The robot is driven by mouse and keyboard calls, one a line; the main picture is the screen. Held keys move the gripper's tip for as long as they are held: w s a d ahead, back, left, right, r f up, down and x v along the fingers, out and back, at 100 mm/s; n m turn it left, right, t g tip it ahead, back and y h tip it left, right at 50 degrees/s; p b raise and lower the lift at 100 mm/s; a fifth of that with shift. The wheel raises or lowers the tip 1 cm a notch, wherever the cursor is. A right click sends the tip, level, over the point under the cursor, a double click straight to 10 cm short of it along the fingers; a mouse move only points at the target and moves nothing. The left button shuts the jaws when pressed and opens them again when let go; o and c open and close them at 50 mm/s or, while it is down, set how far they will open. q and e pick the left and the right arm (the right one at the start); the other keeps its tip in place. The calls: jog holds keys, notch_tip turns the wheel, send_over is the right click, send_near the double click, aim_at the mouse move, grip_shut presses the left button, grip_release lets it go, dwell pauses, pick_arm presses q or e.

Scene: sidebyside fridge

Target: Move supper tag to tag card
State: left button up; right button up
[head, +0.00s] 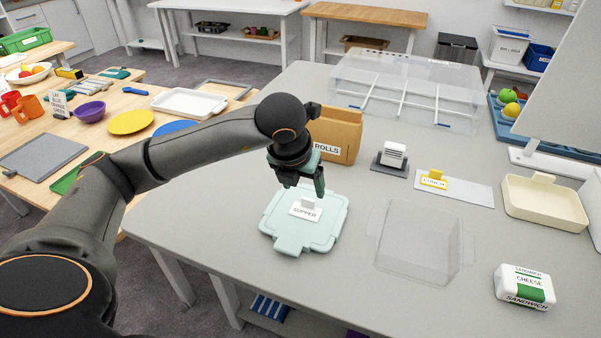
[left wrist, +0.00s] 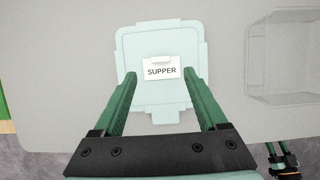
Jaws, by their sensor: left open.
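The supper tag (head: 306,208), a white label with a small grip on top, lies on a mint-green lid (head: 275,222) on the grey table. It also shows in the left wrist view (left wrist: 160,71). The tag card (head: 465,192) is a pale strip at the right, with a yellow lunch tag (head: 433,179) at its left end. My left gripper (head: 303,188) is open and empty above the supper tag, pointing down. In the left wrist view its fingers lie either side of the tag. Part of my right gripper (left wrist: 280,149) shows at that view's lower right; its opening is unclear.
A clear tub (head: 418,242) stands right of the lid. A rolls bag (head: 338,135) and a dark stand with white pieces (head: 392,155) are behind. A cream tray (head: 545,202) and a cheese sandwich pack (head: 525,287) are at the right. Clear bins (head: 405,85) line the back.

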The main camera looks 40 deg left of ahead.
aim_at(308, 200)
pick_arm(q)
jog(key=x, duration=0.6)
jog(key=shift+w+f, duration=0.15)
jog(key=shift+f, duration=0.15)
grip_shut()
dwell(0.8)
